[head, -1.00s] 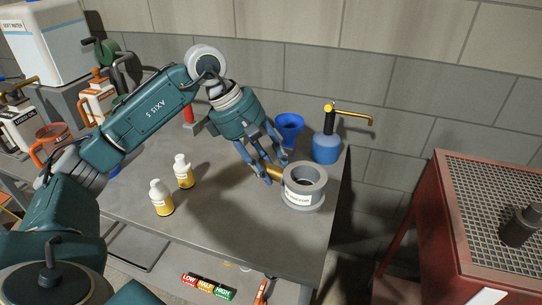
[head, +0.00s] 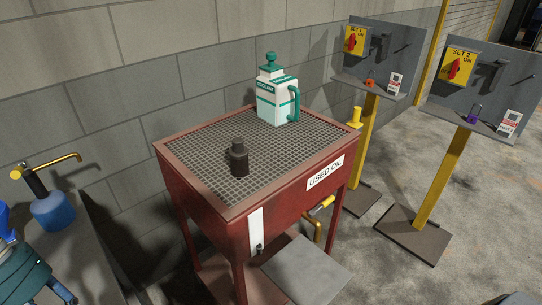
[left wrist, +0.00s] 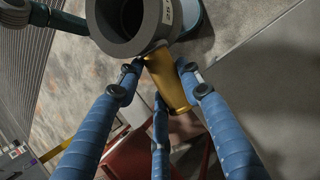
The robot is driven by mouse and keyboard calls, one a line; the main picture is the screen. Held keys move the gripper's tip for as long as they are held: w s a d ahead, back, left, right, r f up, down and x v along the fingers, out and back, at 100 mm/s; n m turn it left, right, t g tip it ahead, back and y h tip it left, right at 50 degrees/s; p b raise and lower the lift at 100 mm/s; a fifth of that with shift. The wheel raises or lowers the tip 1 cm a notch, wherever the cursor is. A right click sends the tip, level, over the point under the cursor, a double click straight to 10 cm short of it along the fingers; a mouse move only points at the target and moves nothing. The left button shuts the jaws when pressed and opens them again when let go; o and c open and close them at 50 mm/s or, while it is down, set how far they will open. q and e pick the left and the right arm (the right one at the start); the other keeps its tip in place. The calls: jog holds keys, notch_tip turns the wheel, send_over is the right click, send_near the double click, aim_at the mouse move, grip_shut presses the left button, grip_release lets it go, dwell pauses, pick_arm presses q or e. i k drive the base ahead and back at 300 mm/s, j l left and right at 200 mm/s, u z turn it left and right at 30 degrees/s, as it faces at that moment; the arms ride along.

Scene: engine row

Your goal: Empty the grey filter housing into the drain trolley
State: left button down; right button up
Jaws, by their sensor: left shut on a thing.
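The grey filter housing (left wrist: 122,22) is a thick ring with a label and a brass handle (left wrist: 168,82), at the top of the left wrist view. My left gripper (left wrist: 160,80) is shut on this handle, with blue fingers around it. In the head view only part of this gripper (head: 42,284) shows at the lower left corner, and the housing is out of frame. Whether the housing touches the bench is hidden. The drain trolley (head: 213,208) is a red box labelled USED OIL with a mesh top, mid-picture in the head view. My right gripper is not in view.
A dark capped cylinder (head: 238,160) and a white and teal coolant jug (head: 270,102) stand on the trolley's mesh, with bare mesh around them. A blue pump bottle (head: 54,208) stands on the bench at left. Two yellow-posted switch panels (head: 381,62) (head: 480,88) stand at right.

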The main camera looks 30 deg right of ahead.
aim_at(261, 259)
jog(key=i+l+z, duration=0.15)
jog(key=z, duration=1.05)
jog(key=i+l+z, duration=0.1)
jog(key=i, duration=0.25)
